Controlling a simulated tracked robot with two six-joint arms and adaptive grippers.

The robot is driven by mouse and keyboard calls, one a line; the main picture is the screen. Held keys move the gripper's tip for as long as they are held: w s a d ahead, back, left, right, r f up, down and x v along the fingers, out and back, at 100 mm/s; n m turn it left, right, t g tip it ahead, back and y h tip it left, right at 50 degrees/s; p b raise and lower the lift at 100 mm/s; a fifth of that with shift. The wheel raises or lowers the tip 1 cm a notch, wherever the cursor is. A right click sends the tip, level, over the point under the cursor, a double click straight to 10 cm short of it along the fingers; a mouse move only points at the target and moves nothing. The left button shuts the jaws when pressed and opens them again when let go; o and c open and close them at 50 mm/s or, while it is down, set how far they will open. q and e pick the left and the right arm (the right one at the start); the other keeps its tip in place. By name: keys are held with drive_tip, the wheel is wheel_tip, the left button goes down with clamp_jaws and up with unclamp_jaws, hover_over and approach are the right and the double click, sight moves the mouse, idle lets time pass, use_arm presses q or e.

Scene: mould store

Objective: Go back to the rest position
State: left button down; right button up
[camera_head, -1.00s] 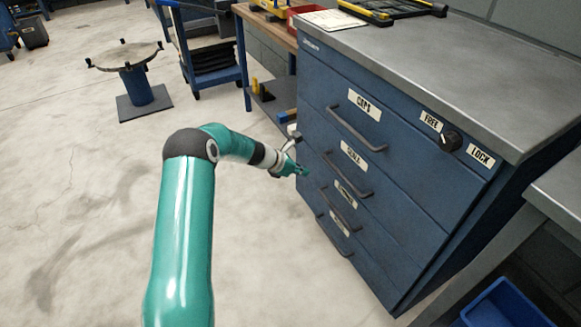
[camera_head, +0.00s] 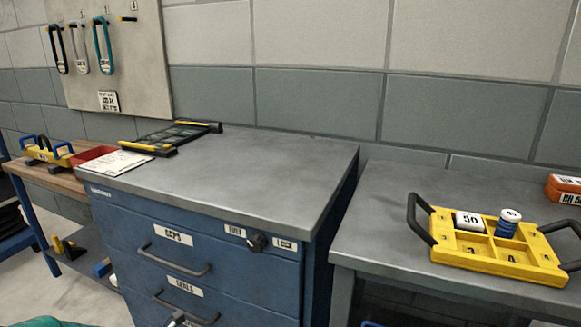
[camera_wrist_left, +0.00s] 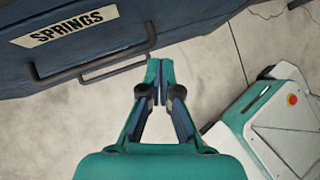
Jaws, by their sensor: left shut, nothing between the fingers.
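My left gripper (camera_wrist_left: 158,80) shows in the left wrist view, its teal fingers together and empty. Its tips are just beside the right end of a dark bar handle (camera_wrist_left: 112,60) on the blue drawer labelled SPRINGS (camera_wrist_left: 110,15). I cannot tell whether they touch it. In the head view only a teal piece of my left arm shows at the bottom left edge. My right gripper is in neither view.
The blue drawer cabinet (camera_head: 190,226) has closed drawers in the head view. On its grey top lie a black and yellow frame (camera_head: 170,137) and a white sheet (camera_head: 117,163). A yellow tray (camera_head: 489,257) with black handles stands on the right bench (camera_head: 385,205).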

use_arm(q)
drive_tip(key=s+d+f+m+g+y, duration=0.1)
drive_tip(key=s+d+f+m+g, duration=0.15)
drive_tip(key=s+d+m, duration=0.45)
drive_tip(key=s+d+f+m+g, duration=0.1)
drive_tip(key=s+d+f+m, duration=0.25)
drive_tip(key=s+m, duration=0.7)
drive_tip(key=s+d+f+m+g+y, duration=0.15)
drive_tip(key=s+d+f+m, duration=0.35)
drive_tip(key=s, duration=0.6)
wheel_tip(320, 180, up, 28)
drive_tip(key=w+m+p, duration=0.2)
drive_tip(key=m+p, duration=0.1)
drive_tip(key=p, duration=2.3)
drive_tip(key=shift+a+m+p, duration=0.15)
drive_tip(key=shift+m+p, duration=0.2)
drive_tip(key=shift+p, duration=0.05)
drive_tip(key=shift+f+h, duration=0.1)
drive_tip(key=shift+h, duration=0.15)
